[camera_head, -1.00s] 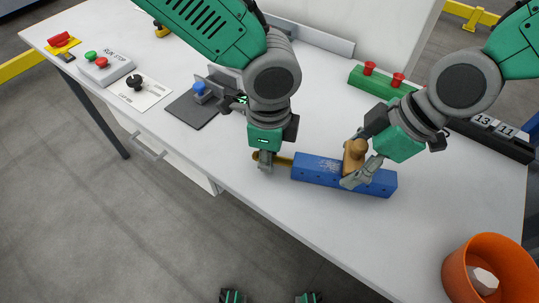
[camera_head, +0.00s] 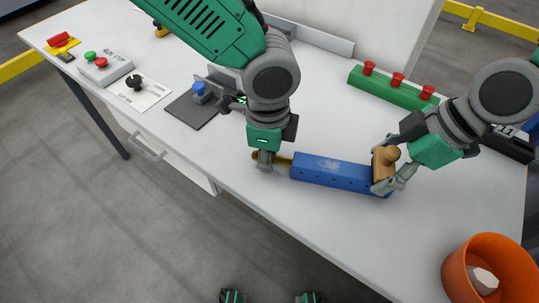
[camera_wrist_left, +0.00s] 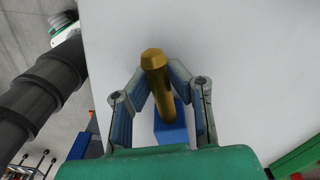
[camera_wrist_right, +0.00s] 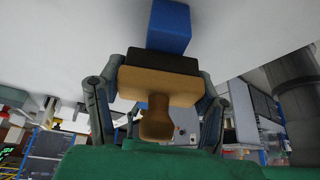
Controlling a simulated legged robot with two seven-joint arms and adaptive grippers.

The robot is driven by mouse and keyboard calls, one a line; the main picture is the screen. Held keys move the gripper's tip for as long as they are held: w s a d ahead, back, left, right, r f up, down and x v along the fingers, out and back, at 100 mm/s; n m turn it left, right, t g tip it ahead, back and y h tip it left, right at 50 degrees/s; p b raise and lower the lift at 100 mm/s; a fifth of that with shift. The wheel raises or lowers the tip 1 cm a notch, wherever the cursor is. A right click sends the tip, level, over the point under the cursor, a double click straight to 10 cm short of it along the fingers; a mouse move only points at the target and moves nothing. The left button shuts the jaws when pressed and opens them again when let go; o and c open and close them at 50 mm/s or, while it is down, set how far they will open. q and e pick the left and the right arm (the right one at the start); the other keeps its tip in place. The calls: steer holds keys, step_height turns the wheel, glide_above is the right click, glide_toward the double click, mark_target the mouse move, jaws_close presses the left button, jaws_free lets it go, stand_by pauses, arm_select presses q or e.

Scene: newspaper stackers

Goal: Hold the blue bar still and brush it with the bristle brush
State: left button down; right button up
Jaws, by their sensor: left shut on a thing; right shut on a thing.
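The blue bar (camera_head: 332,172) lies on the white table near its front edge. A brass-coloured handle (camera_head: 284,162) sticks out of its left end. My left gripper (camera_head: 264,160) is shut on that handle; the left wrist view shows the handle (camera_wrist_left: 156,85) between the fingers. My right gripper (camera_head: 388,178) is shut on the bristle brush (camera_head: 384,160), which has a tan wooden body with a knob and a dark bristle side. The brush is at the bar's right end. In the right wrist view the brush (camera_wrist_right: 158,85) sits beside the bar's end (camera_wrist_right: 169,25). Pale specks show on the bar's top.
An orange bin (camera_head: 490,270) with a pale lump inside stands at the front right. A button box (camera_head: 105,66), a dial plate (camera_head: 140,91) and a dark pad (camera_head: 192,110) are at the left.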

steer(key=shift+s+d, duration=0.2)
steer(key=shift+d, duration=0.8)
steer(key=shift+s+d, duration=0.2)
steer(key=shift+d, duration=0.75)
arm_select(q)
steer(key=shift+w+a, duration=0.1)
steer(key=shift+a, duration=0.05)
arm_select(e)
steer(key=shift+w, duration=0.1)
steer(key=shift+r, duration=0.1)
